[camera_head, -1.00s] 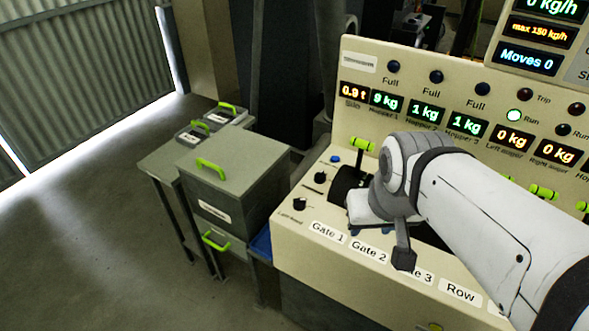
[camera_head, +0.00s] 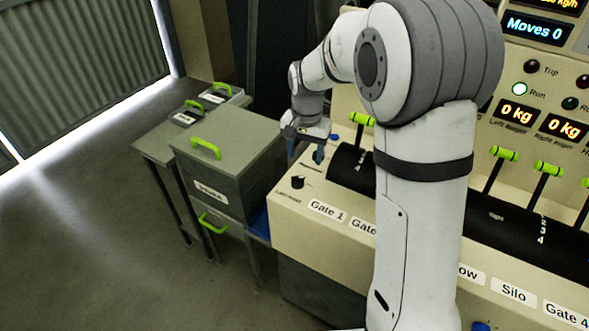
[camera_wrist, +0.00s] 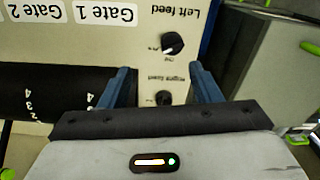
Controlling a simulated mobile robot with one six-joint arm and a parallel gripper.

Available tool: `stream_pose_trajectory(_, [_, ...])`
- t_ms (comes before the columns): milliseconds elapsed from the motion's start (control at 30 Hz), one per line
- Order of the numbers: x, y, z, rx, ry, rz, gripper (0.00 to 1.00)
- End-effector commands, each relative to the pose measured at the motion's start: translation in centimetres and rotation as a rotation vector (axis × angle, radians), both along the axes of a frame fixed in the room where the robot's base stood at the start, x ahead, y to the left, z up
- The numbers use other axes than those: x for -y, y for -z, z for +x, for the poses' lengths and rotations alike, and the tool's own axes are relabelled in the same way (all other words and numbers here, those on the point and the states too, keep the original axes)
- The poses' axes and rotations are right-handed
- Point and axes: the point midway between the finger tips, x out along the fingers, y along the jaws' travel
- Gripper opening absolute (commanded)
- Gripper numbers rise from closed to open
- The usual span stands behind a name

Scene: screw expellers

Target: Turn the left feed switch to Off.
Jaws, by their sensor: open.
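The left feed switch (camera_head: 298,182) is a small black rotary knob on the cream console, at its left front corner. It also shows in the wrist view (camera_wrist: 173,43), beside its upside-down "Left feed" label, with a pale pointer mark toward the lower left. The tiny position words by it are too small to read surely. My gripper (camera_wrist: 160,70) is open and empty, with blue fingers apart. In the head view it hangs over the console's left end, behind the switch and not touching it.
A second black knob (camera_wrist: 163,98) lies between my fingers in the wrist view. Gate levers on a black drum (camera_head: 350,168) stand right of the switch. A grey lidded bin (camera_head: 225,165) stands left of the console.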

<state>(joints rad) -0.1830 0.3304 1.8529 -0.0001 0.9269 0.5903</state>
Motion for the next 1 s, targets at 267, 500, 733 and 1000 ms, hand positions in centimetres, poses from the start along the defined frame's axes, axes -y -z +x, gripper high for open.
stream_pose_trajectory(267, [-1.7, 3.6, 2.2, -0.033, 0.047, -0.005, 0.57])
stream_pose_trajectory(500, [-1.7, 6.8, 2.2, -0.035, 0.049, -0.006, 0.57])
stream_pose_trajectory(733, [-1.7, 10.0, 2.2, -0.034, 0.048, -0.006, 0.57])
stream_pose_trajectory(1000, [-1.7, 11.1, 2.2, -0.031, 0.047, -0.005, 0.57])
